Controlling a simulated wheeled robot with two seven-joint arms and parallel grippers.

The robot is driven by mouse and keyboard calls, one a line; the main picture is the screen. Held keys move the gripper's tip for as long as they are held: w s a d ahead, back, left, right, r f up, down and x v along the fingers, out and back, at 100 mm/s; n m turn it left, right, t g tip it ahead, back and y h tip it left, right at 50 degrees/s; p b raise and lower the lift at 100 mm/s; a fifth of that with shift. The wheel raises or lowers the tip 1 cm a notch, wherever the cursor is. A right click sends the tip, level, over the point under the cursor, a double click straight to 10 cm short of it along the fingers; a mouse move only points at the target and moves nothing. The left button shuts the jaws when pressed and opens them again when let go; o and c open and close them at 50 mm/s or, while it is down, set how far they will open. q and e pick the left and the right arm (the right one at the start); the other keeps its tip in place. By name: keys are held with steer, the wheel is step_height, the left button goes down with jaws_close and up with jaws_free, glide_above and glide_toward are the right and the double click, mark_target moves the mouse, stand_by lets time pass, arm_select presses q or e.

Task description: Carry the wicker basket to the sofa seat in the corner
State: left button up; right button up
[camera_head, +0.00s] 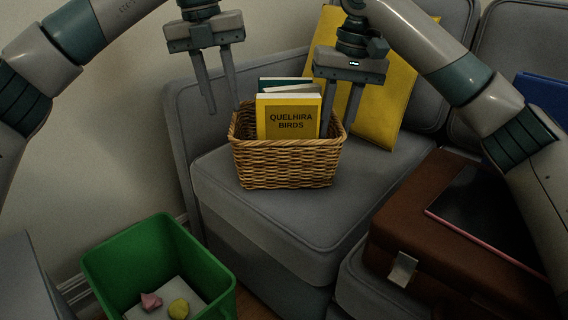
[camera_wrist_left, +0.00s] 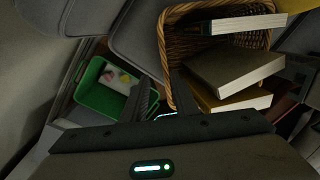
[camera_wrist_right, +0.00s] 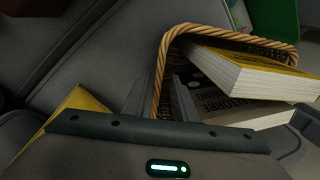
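The wicker basket (camera_head: 287,165) stands upright on the grey sofa seat (camera_head: 275,213) in the corner. It holds several books, the front one a yellow book (camera_head: 288,118) reading "QUELHIRA BIRDS". My left gripper (camera_head: 223,109) is open at the basket's left rim, its inner finger close to the rim. In the left wrist view the rim (camera_wrist_left: 165,50) runs down between its fingers. My right gripper (camera_head: 338,122) is open at the right rim, one finger inside and one outside. The right wrist view shows that rim (camera_wrist_right: 158,75) between the fingers. I cannot tell whether the fingers touch it.
A yellow cushion (camera_head: 393,110) leans on the backrest behind the basket. A brown case (camera_head: 400,225) with a dark flat tablet-like item (camera_head: 487,215) lies at the right. A green bin (camera_head: 205,262) with small items stands at front left. The seat before the basket is clear.

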arm_select(q)
steer(key=shift+f, duration=0.4)
arm_select(e)
steer(key=shift+f, duration=1)
steer(key=shift+r, duration=0.75)
steer(key=r, duration=0.7)
steer(key=shift+d, duration=0.4)
arm_select(q)
steer(key=shift+w+d+p, duration=0.25)
steer(key=shift+w+p, duration=0.05)
arm_select(e)
steer(key=shift+s+r, duration=0.1)
steer(key=shift+r, duration=0.6)
arm_select(q)
steer(key=shift+s, duration=0.15)
arm_select(e)
steer(key=shift+s, duration=0.15)
